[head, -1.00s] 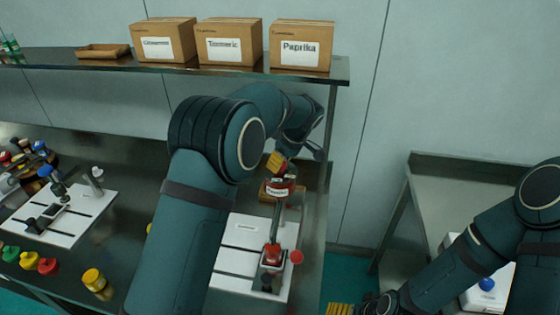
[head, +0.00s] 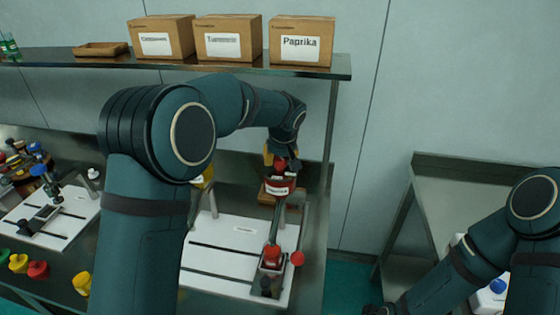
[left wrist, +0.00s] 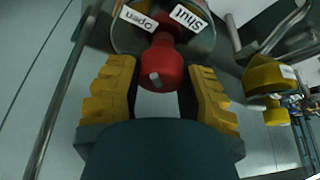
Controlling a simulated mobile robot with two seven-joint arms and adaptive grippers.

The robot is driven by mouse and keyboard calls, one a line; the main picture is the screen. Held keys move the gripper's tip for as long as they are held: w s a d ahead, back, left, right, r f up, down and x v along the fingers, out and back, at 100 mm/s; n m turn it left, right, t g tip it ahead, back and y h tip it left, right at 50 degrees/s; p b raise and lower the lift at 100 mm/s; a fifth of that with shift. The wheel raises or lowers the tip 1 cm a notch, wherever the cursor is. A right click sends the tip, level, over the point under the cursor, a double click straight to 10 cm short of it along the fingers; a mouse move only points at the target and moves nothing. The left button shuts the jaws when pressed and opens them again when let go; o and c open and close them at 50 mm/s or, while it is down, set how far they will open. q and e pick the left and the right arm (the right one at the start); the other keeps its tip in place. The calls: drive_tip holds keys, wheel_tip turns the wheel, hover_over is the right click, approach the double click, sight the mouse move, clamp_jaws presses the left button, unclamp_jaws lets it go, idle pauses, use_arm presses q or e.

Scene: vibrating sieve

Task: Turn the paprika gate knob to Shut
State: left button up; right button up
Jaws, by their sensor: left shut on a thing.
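The paprika gate knob (left wrist: 162,65) is red, with a pale stub on it, and sits between the yellow fingers of my left gripper (left wrist: 159,95) in the left wrist view. In the head view the gripper (head: 282,160) is shut on the knob at the top of the paprika hopper (head: 278,188). The "open" label (left wrist: 138,18) and "shut" label (left wrist: 188,19) stand side by side above the knob in the left wrist view. The stub lies toward the "open" side in that picture; its exact setting I cannot tell. My right gripper is out of view.
The hopper stands over a white plate (head: 215,262) with a red-topped cup. A yellow knob (left wrist: 270,75) of another hopper is at right in the left wrist view. A Paprika box (head: 301,42) stands on the shelf above. Another white station (head: 50,222) is at left.

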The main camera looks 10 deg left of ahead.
use_arm(q)
drive_tip(key=m+h, duration=0.1)
drive_tip(key=m, duration=0.2)
drive_tip(key=shift+a+m, duration=0.1)
drive_tip(key=shift+m, duration=0.3)
drive_tip(key=m+h+p, duration=0.2)
drive_tip(key=m, duration=0.3)
drive_tip(key=shift+f, duration=0.1)
drive_tip(key=shift+h, duration=0.3)
drive_tip(key=o, duration=1.2)
drive_tip(key=v, duration=1.2)
